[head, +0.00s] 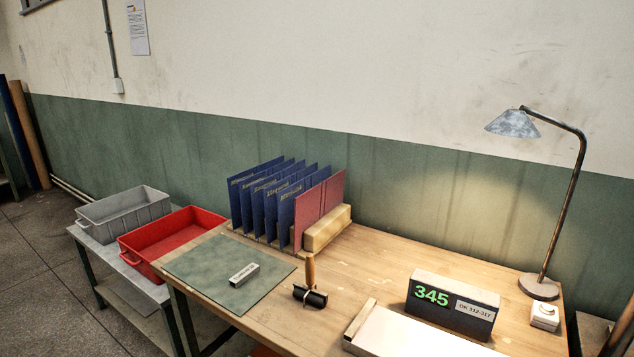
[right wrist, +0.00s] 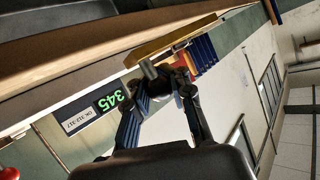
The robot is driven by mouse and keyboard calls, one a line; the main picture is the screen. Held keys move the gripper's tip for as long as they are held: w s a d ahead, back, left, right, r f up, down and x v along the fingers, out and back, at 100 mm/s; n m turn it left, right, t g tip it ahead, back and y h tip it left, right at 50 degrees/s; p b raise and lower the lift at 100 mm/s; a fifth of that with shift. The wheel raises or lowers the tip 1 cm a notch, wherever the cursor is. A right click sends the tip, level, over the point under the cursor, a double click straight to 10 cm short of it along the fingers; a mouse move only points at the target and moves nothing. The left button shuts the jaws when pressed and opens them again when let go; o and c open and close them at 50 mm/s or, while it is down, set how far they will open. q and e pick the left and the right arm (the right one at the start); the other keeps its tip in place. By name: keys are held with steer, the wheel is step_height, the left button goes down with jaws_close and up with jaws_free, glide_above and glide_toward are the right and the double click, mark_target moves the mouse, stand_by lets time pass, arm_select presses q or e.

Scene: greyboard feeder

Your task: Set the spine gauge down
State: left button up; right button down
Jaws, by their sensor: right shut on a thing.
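My right gripper (right wrist: 165,80) shows in the right wrist view, its two dark fingers closed together at the tips. It is shut on a small grey piece (right wrist: 148,69), which I take to be the spine gauge. The fingers hide most of it, so its full shape cannot be made out. It is held in front of the workbench scene; whether it touches any surface cannot be told. Neither gripper shows in the head view, and my left gripper is in no view.
The wooden table (head: 390,258) carries a green mat (head: 205,262) with a labelled grey block (head: 243,275), a black roller (head: 310,296), blue folders (head: 270,200), a display reading 345 (head: 455,302), a white panel (head: 410,338) and a lamp (head: 540,288). A red tray (head: 160,262) stands left. The table's middle is clear.

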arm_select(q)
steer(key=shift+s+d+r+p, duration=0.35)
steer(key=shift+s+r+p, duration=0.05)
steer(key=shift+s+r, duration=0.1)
arm_select(e)
steer(key=w+d+r+m+h, duration=0.1)
steer(key=d+r+m+h, duration=0.2)
steer(key=r, duration=0.6)
steer(key=shift+w+d+m+t+h, duration=0.3)
steer(key=shift+w+d+h, duration=0.15)
steer(key=shift+d, duration=0.65)
steer(key=shift+s, duration=0.1)
